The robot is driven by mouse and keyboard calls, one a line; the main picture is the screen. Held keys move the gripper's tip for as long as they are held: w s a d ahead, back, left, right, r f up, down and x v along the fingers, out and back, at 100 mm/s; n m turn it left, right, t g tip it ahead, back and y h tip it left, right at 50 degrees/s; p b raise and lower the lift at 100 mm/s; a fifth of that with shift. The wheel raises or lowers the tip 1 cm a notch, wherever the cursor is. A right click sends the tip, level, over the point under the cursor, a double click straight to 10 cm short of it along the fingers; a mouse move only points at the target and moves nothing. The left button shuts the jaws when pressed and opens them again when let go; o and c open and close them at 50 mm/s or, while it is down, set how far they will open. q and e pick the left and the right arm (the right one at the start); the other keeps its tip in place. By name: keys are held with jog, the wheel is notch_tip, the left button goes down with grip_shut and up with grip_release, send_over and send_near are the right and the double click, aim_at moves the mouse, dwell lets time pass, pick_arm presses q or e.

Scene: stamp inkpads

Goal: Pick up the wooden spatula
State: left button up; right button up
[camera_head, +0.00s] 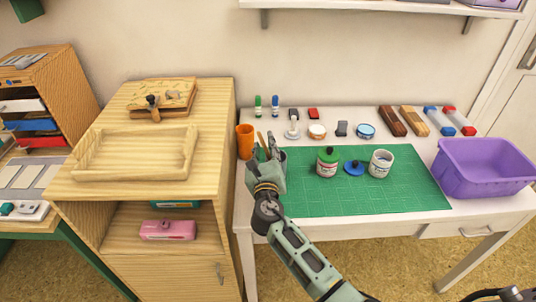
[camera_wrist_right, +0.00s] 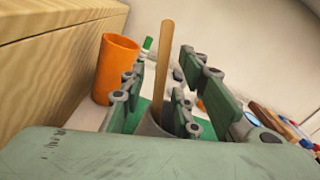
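The wooden spatula shows in the right wrist view as a long, upright brown handle (camera_wrist_right: 165,65). Its lower end runs down between my fingers, beside a greyish shape, and is partly hidden. In the head view a thin bit of wood (camera_head: 261,138) shows at the fingertips. My right gripper (camera_head: 268,148) is over the left edge of the green mat, just right of the orange cup (camera_head: 245,141). In the right wrist view its fingers (camera_wrist_right: 170,85) are spread on both sides of the handle, with visible gaps. My left gripper is not in view.
Glue jars (camera_head: 327,162), a blue lid (camera_head: 354,168) and a white jar (camera_head: 380,164) stand on the green mat (camera_head: 410,195). Stamps and inkpads line the back. A purple bin (camera_head: 485,167) is at right; a wooden cabinet (camera_head: 215,150) borders the left.

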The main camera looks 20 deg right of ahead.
jog(key=c, duration=0.6)
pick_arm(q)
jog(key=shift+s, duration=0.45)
pick_arm(e)
grip_shut()
pick_arm(q)
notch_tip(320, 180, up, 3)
jog(key=p, duration=0.3)
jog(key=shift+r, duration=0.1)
pick_arm(e)
notch_tip(320, 180, up, 10)
jog(key=shift+f, duration=0.1)
